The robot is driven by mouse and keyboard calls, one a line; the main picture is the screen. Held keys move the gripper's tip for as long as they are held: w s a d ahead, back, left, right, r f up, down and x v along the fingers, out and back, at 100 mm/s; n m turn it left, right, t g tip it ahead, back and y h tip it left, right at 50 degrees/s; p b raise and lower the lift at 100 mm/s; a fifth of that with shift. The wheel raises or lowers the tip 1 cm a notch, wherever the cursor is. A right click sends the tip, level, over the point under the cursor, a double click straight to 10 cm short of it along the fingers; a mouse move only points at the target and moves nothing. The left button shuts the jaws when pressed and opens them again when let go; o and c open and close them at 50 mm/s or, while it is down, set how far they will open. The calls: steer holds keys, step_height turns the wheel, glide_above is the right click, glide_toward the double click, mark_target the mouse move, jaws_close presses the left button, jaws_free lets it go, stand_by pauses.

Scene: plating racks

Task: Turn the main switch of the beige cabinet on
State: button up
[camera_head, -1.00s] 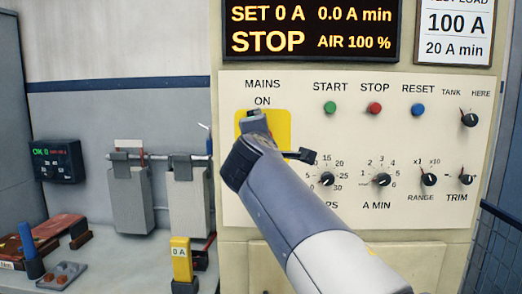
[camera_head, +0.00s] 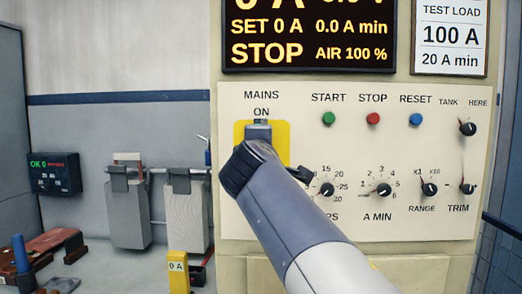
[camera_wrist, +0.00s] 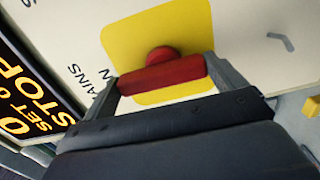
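The beige cabinet (camera_head: 430,258) carries a cream panel with a yellow plate (camera_head: 281,133) under the lettering MAINS ON. In the wrist view, the yellow plate (camera_wrist: 196,28) bears a red switch handle (camera_wrist: 162,73) on a round red hub. The handle's long side points roughly towards the lettering. My gripper (camera_wrist: 165,78) has one finger at each end of the handle, with no clear gap on either side. In the head view, my gripper (camera_head: 258,130) is in front of the plate and hides the handle.
A lit display (camera_head: 308,35) reads STOP above the panel. Green, red and blue buttons and several black knobs (camera_head: 383,189) are to the right of my arm.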

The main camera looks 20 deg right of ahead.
steer(key=shift+o, duration=0.9)
steer(key=b+v, duration=0.2)
steer(key=v, duration=0.8)
steer(key=shift+s, duration=0.4)
steer(key=shift+w, duration=0.1)
steer(key=p+x, duration=0.2)
steer(key=x, duration=0.8)
steer(key=shift+w, duration=0.3)
